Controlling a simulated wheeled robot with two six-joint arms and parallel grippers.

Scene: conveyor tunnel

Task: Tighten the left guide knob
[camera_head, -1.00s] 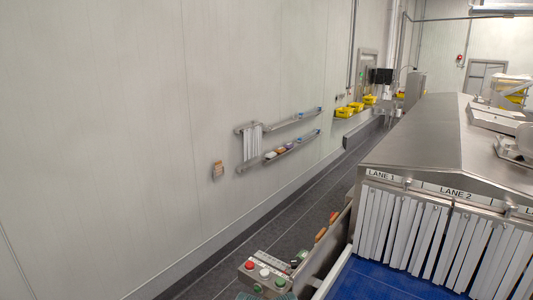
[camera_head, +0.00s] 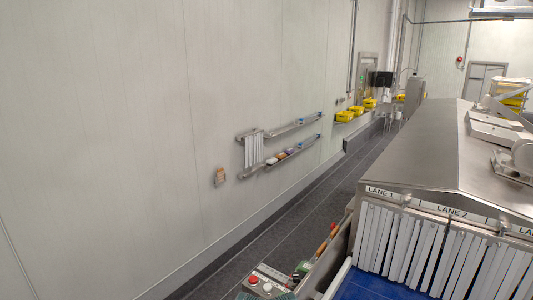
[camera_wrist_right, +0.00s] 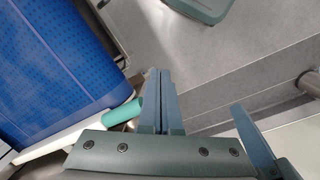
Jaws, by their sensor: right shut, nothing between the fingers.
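I cannot make out for certain which part is the left guide knob. In the right wrist view a teal cylinder (camera_wrist_right: 122,112) sits at the end of a pale rail beside the blue belt (camera_wrist_right: 50,70). My right gripper (camera_wrist_right: 161,74) is shut and empty, its fingertips just right of the cylinder and apart from it in the picture. In the head view orange parts (camera_head: 326,240) show along the conveyor's left side, too small to identify. No left gripper can be recognised in either view.
The steel tunnel (camera_head: 440,150) with white strip curtains (camera_head: 400,240) stands at the right. A button box (camera_head: 266,281) is at the bottom. A dark floor aisle (camera_head: 290,235) runs between conveyor and wall. Wall shelves (camera_head: 290,155) hold small items.

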